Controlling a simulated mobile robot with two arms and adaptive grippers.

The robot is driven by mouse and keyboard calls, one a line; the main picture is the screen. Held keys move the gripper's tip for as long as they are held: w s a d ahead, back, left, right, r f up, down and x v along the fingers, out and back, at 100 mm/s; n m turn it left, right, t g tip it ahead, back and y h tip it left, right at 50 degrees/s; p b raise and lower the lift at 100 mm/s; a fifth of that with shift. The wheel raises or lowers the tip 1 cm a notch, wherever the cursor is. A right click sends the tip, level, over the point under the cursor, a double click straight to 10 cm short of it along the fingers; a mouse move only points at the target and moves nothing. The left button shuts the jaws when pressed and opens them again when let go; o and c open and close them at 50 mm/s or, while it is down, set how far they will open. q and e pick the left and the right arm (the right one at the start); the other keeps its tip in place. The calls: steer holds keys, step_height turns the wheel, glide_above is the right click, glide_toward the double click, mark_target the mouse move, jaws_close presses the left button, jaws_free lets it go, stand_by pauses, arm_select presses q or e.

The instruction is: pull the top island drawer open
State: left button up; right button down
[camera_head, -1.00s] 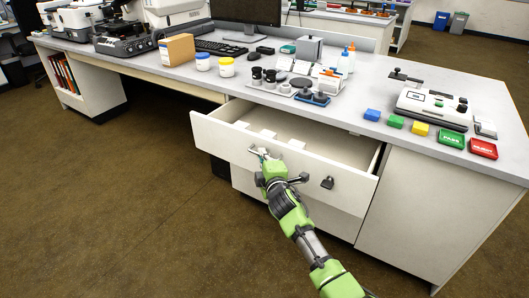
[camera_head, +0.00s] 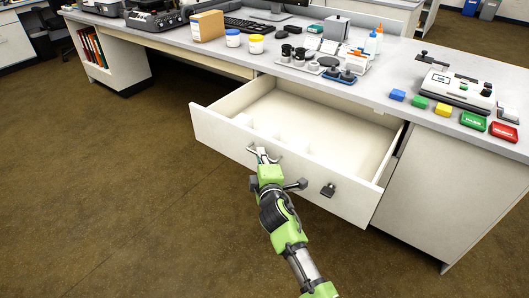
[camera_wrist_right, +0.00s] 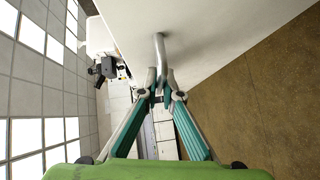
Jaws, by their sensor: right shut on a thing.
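The top island drawer (camera_head: 222,136) stands well out from the island, and its light interior shows. Small white pieces lie inside near its front. My right gripper (camera_head: 262,154) is at the drawer front, left of its middle. In the right wrist view the gripper (camera_wrist_right: 161,84) is shut on the drawer's grey bar handle (camera_wrist_right: 160,48), which stands out from the pale front panel. A dark lock-like fitting (camera_head: 328,190) is on the drawer front to the right of the gripper. My left gripper is not in view.
The island worktop (camera_head: 390,82) carries bottles, jars, a box, colored blocks and instruments. A pale cabinet side (camera_head: 430,190) stands right of the drawer. Brown floor (camera_head: 120,200) is free in front and to the left.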

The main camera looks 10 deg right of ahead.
steer(key=shift+f, duration=0.1)
steer(key=c, duration=2.5)
jaws_free()
steer(key=shift+s, duration=0.15)
steer(key=s, duration=0.4)
steer(key=s+r, duration=0.1)
steer(key=s, duration=0.2)
steer(key=s+a, duration=0.1)
steer(key=s, duration=0.3)
steer(key=shift+s+r, duration=0.35)
steer(key=shift+r, duration=0.05)
